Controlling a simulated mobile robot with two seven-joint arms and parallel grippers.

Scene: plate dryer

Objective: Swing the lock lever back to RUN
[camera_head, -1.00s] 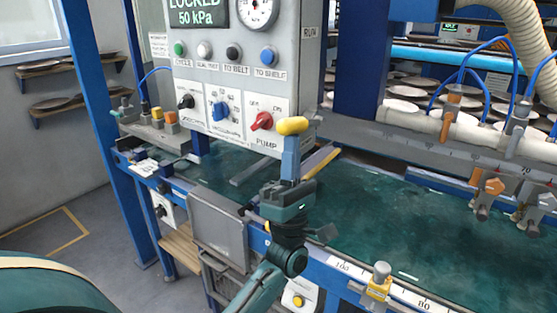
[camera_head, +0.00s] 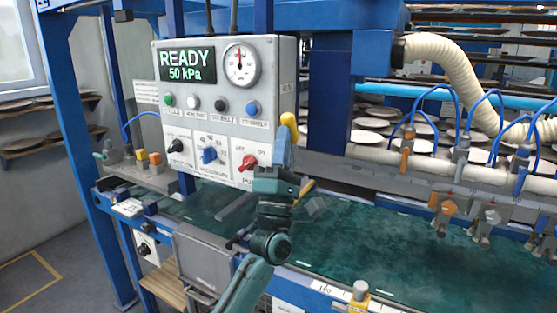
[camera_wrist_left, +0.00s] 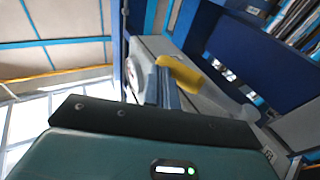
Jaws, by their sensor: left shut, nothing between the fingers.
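The lock lever's yellow grip (camera_head: 289,122) is at the right side of the grey control box (camera_head: 222,110), tilted and fairly upright in the head view. My left gripper (camera_head: 283,147) is shut and empty, pointing up, its blue fingers right at the grip. The left wrist view shows the yellow grip (camera_wrist_left: 180,72) across the fingertips (camera_wrist_left: 166,88), with the lever's pale shaft running down to the right. I cannot tell whether they touch. The display (camera_head: 187,64) reads READY, 50 kPa. A label on the box's side is too small to read. My right gripper is out of view.
Colored buttons and three knobs, one a red knob (camera_head: 248,162), cover the box front beside my gripper. A green belt (camera_head: 350,240) runs below and to the right. Hoses and valves (camera_head: 443,207) hang over the belt at the right.

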